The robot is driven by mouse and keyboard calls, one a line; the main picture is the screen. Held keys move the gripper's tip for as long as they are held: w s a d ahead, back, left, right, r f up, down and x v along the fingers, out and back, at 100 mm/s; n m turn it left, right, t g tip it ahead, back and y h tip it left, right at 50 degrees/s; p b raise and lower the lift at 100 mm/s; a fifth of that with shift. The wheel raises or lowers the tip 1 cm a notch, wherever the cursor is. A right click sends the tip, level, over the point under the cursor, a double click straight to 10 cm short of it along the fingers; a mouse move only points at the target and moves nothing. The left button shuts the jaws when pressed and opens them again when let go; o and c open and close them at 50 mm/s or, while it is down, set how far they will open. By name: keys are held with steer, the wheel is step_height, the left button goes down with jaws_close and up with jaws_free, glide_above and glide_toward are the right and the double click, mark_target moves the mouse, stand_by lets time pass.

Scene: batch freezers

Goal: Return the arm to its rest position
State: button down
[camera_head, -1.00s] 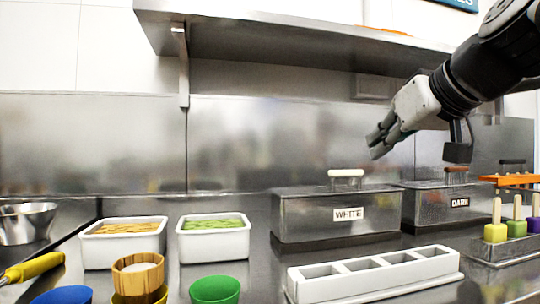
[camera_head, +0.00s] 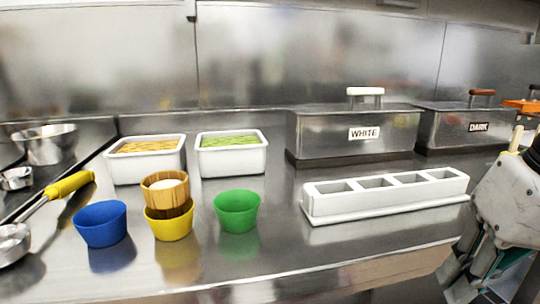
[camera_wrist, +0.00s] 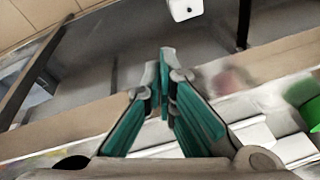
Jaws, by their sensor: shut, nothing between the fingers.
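My gripper (camera_head: 470,272) is at the lower right of the head view, low and in front of the counter's front edge, to the right of and below the white mold. In the wrist view my gripper (camera_wrist: 166,60) shows its teal-lined fingers closed together with nothing between them. Part of my arm is cut off at the right edge of the head view.
The steel counter (camera_head: 290,262) holds a white four-slot mold (camera_head: 390,207), blue (camera_head: 101,224), yellow (camera_head: 169,226) and green (camera_head: 238,211) cups, and two white tubs. Lidded bins marked WHITE (camera_head: 330,138) and DARK (camera_head: 450,130) stand behind.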

steer(key=s+f+g+h+b, duration=0.2)
steer(key=s+f+g+b, duration=0.15)
steer(key=s+f, duration=0.8)
step_height(320, 180, up, 35)
steer(key=w+n+t+p, duration=0.1)
steer(key=t+p, duration=0.4)
steer(key=p, duration=2.9)
steer(key=shift+w+a+f, duration=0.2)
steer(key=shift+w, duration=0.05)
